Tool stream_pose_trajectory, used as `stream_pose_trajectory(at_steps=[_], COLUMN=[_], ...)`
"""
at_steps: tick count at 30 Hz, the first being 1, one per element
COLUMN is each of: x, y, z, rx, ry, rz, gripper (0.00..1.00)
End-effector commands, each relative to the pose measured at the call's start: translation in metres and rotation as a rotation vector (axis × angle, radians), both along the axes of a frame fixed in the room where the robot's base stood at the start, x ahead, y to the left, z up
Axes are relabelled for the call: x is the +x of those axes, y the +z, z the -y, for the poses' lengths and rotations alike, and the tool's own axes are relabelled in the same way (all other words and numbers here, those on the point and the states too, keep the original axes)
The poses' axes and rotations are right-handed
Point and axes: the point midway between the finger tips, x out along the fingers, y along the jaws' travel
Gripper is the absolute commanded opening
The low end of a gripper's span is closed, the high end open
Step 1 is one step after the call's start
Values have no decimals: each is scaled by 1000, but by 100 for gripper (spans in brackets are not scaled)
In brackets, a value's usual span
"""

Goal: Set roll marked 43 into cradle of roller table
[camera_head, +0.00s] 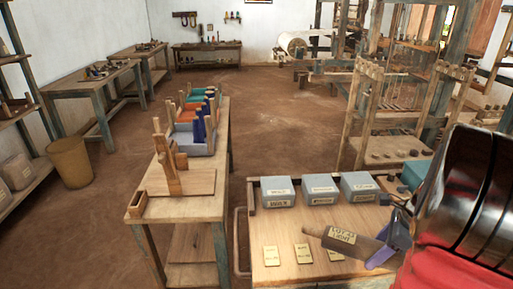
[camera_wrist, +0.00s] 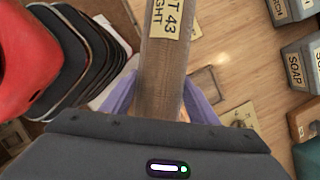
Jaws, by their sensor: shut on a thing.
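The roll (camera_head: 365,250) is a brown-grey cylinder with a cream label reading "LOT 43 LIGHT". My gripper (camera_head: 392,243), with purple fingers, is shut on the roll and holds it over the front right wooden table, lying roughly crosswise in the head view. In the wrist view the roll (camera_wrist: 163,75) runs between both fingers of my gripper (camera_wrist: 160,100), with "43" readable near the top. A wooden upright stand (camera_head: 170,160) on a flat board sits on the long table at centre left; I cannot tell whether it is the cradle.
Grey labelled boxes (camera_head: 321,190) line the back of the front table (camera_head: 285,225). Small cream cards (camera_head: 271,256) lie on its top. Coloured bins (camera_head: 196,125) stand on the long table (camera_head: 150,207). A loom frame (camera_head: 372,110) rises behind right. The floor (camera_head: 270,110) between is open.

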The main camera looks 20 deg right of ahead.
Motion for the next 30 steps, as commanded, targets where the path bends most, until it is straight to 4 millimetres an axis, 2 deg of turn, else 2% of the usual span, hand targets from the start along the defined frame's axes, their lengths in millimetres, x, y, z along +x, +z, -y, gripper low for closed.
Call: stream_pose_trajectory(at_steps=[10, 14, 19, 23, 30], x=[-1, -4, -5, 7, 48], y=[1, 4, 16, 21, 26], z=[-2, -2, 7, 8, -6], rx=[-2, -2, -3, -2, -1], ry=[92, 215, 437, 640, 1032], rz=[0, 0, 0, 1, 0], gripper=[5, 5, 5, 5, 5])
